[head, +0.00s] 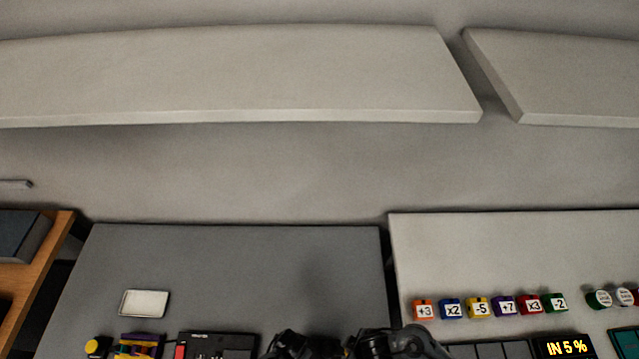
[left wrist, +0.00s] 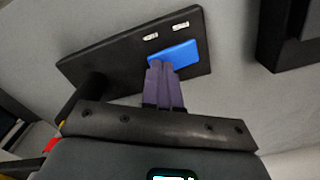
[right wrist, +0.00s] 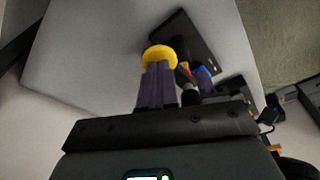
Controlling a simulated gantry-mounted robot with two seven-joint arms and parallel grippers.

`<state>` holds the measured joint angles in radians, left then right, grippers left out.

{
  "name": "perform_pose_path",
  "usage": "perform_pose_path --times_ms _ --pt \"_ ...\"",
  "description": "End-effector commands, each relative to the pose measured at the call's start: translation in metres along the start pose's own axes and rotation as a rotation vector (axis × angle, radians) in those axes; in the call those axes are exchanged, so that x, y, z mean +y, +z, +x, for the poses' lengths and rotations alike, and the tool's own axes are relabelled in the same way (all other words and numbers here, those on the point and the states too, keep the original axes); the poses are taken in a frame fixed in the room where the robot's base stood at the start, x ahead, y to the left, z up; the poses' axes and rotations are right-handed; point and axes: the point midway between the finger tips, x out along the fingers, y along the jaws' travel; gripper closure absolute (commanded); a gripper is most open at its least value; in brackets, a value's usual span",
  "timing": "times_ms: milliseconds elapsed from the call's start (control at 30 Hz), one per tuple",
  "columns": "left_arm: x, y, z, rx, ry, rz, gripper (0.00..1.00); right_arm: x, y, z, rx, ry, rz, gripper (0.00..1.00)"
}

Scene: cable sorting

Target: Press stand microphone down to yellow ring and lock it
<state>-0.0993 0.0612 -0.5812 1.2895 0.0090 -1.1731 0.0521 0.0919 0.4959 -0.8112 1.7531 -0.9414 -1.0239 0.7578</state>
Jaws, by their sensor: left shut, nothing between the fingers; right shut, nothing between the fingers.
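A round yellow piece (right wrist: 158,54) shows at the fingertips of my right gripper (right wrist: 157,68) in the right wrist view. It may be the yellow ring or a yellow top; I cannot tell which. The fingers are together, with their tips over its near edge; contact is unclear. My left gripper (left wrist: 161,66) is shut in the left wrist view. Its tips overlap the near edge of a blue pad (left wrist: 174,54) on a black base (left wrist: 115,72). I cannot make out the microphone for certain. In the head view, dark arm parts at the bottom edge hide the work spot.
The grey desk (head: 240,275) is clear behind the arms. A white tray (head: 144,303), a black device (head: 215,345) and a yellow knob (head: 97,346) are at left. Several numbered cubes (head: 479,308) and a lit display (head: 566,347) are on the light right table (head: 500,250).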

Motion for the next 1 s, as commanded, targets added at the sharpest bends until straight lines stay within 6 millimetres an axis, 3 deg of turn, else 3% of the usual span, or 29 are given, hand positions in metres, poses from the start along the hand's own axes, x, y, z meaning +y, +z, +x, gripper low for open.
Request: perform_pose_path --times_ms 667,1000 --pt "0.000 0.000 0.007 0.001 0.000 0.000 1.00 0.000 0.001 0.001 -0.002 -0.001 0.000 1.00" --pt "0.000 0.000 -0.014 0.002 0.000 0.000 1.00 0.000 0.001 0.001 -0.002 -0.001 0.000 1.00"
